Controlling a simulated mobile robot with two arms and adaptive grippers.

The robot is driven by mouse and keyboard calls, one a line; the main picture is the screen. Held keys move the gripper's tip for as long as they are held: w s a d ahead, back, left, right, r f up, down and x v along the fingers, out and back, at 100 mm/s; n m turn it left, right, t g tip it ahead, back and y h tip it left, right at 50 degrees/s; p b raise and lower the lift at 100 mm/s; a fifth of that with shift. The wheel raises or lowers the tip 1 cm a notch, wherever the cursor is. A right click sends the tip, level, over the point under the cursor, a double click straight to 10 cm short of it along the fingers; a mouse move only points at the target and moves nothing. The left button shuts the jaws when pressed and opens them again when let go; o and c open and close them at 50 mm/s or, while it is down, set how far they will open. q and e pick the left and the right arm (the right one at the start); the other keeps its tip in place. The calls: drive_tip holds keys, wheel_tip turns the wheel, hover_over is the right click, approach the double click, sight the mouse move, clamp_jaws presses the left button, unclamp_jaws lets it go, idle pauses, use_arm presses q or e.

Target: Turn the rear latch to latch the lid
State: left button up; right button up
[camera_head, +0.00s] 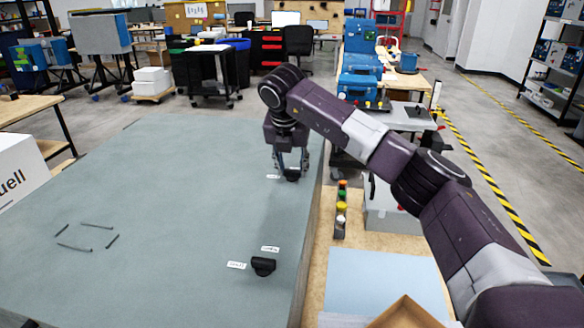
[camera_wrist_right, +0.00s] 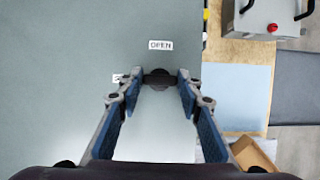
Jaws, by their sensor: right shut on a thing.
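The lid is a large grey-green flat panel (camera_head: 160,200) that fills the middle of the head view. The rear latch (camera_head: 292,176) is a small black knob near the lid's far right edge; in the wrist view the latch (camera_wrist_right: 159,79) sits between the fingertips. My right gripper (camera_head: 290,168) points down at it and is shut on it, with blue-padded fingers (camera_wrist_right: 158,82) on either side. An "OPEN" label (camera_wrist_right: 160,45) lies beside the latch; a second label (camera_wrist_right: 117,78) is mostly hidden by a finger. My left gripper is not in view.
A second black latch (camera_head: 263,267) with two white labels is nearer on the lid. To the right, a wooden table holds a blue sheet (camera_head: 385,280), an open box (camera_head: 405,314), colored buttons (camera_head: 341,208) and a grey case (camera_head: 390,210).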

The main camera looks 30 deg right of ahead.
drive_tip(key=shift+r, duration=0.1)
drive_tip(key=o, duration=1.2)
drive_tip(key=shift+c, duration=0.2)
drive_tip(key=v, duration=1.2)
drive_tip(key=shift+s+f, duration=0.1)
drive_tip(key=shift+f, duration=0.1)
